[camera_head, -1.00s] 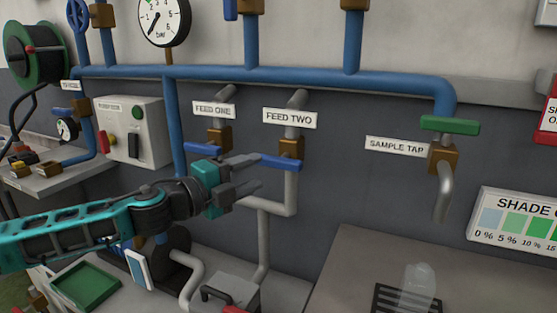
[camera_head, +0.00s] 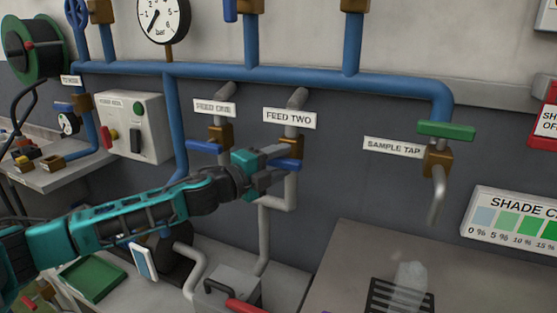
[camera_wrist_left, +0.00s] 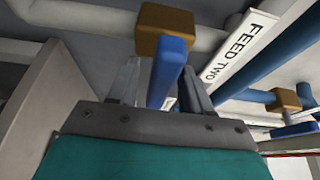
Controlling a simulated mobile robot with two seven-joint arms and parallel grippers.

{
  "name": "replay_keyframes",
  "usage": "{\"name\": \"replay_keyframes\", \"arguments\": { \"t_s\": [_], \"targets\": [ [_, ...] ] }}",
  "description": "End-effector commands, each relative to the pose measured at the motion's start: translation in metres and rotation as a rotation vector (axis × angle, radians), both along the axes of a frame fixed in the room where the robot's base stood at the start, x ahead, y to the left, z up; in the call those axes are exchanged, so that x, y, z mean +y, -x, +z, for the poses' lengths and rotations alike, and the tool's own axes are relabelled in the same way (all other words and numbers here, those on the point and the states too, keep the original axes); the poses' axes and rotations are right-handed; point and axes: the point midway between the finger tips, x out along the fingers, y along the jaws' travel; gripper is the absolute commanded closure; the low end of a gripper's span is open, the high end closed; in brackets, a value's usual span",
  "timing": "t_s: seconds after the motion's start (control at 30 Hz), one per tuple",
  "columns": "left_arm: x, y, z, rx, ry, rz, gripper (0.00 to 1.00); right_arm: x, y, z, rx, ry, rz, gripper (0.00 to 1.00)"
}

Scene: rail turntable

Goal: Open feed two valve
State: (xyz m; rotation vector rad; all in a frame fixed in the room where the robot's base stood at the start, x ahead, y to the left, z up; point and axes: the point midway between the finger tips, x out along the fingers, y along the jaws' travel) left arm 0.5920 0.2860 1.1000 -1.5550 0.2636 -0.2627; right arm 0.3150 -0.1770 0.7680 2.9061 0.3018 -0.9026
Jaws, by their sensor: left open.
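The feed two valve has a brass body (camera_head: 293,148) on a grey pipe under the FEED TWO label (camera_head: 290,118). Its blue lever handle (camera_head: 286,165) sticks out sideways to the left, across the pipe. My left gripper (camera_head: 284,160) is open at this handle. In the left wrist view the blue handle (camera_wrist_left: 167,72) runs from the brass body (camera_wrist_left: 163,30) down between my two fingers, with a finger on each side. I cannot tell whether either finger touches it. My right gripper is not in view.
The feed one valve (camera_head: 220,136) with its own blue handle (camera_head: 205,145) is close on the left. The sample tap (camera_head: 438,160) with a green handle is further right. A grey pipe (camera_head: 291,190) runs below feed two. A bench with a clear cup (camera_head: 410,283) is at lower right.

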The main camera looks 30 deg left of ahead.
Motion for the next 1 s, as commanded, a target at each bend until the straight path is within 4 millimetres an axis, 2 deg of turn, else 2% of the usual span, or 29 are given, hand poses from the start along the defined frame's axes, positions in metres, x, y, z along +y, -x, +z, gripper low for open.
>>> {"name": "replay_keyframes", "arguments": {
  "t_s": [0.2, 0.7, 1.0],
  "targets": [
    [0.0000, 0.0000, -0.0001, 0.000, 0.000, 0.000, 0.52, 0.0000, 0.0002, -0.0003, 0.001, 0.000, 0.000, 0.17],
    [0.0003, 0.0002, -0.0001, 0.000, 0.000, 0.000, 1.00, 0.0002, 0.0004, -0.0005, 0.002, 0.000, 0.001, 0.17],
    [0.0003, 0.0003, -0.0023, -0.001, 0.030, 0.001, 1.00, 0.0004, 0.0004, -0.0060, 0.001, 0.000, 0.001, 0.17]
  ]
}}
